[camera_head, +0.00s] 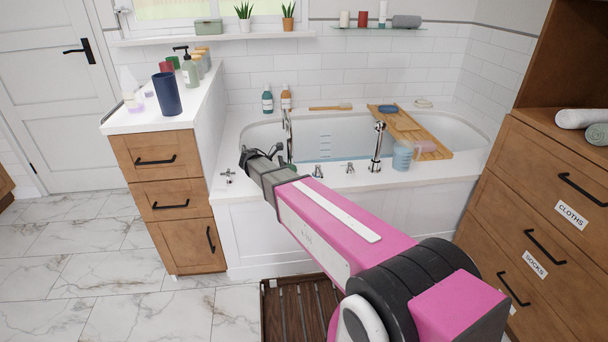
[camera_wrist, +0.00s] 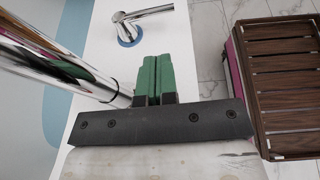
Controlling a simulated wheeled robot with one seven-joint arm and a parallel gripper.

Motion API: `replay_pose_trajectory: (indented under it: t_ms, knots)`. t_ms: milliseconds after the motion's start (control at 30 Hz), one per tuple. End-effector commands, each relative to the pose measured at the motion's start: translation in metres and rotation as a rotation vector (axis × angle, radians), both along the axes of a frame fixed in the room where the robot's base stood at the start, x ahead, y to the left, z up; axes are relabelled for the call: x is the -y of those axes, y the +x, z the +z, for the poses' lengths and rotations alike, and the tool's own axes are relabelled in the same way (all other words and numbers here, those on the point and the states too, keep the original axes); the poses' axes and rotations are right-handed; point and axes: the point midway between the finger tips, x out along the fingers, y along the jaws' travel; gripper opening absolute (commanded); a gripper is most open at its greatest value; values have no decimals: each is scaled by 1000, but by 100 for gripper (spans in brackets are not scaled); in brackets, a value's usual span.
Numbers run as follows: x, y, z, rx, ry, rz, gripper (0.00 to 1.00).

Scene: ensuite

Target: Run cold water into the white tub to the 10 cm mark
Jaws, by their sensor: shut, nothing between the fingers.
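The white tub (camera_head: 262,207) stands along the back wall. Blue scale marks (camera_head: 325,143) show on its far inner wall, but their figures are too small to read. Pale blue shows low inside; I cannot tell its depth. A tall chrome spout (camera_head: 287,135) rises at the near rim, and its chrome column crosses the left of the wrist view (camera_wrist: 60,65). A chrome lever tap (camera_wrist: 145,13) with a blue ring at its base lies beyond my fingertips, apart from them. My gripper (camera_wrist: 153,62) has green fingers, shut and empty, above the near rim.
More chrome handles (camera_head: 228,176) and a hand shower (camera_head: 378,145) stand on the rim. A wooden bath tray (camera_head: 410,128) crosses the tub at right, beside a blue cup (camera_head: 402,155). A slatted wooden mat (camera_wrist: 288,80) lies on the floor in front.

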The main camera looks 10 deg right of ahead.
Motion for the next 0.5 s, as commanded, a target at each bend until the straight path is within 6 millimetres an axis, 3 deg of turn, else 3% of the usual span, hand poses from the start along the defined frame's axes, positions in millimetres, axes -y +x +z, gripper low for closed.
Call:
replay_pose_trajectory:
  t_ms: [500]
  knots:
    - [74,2,-28,2,3,-4,0]
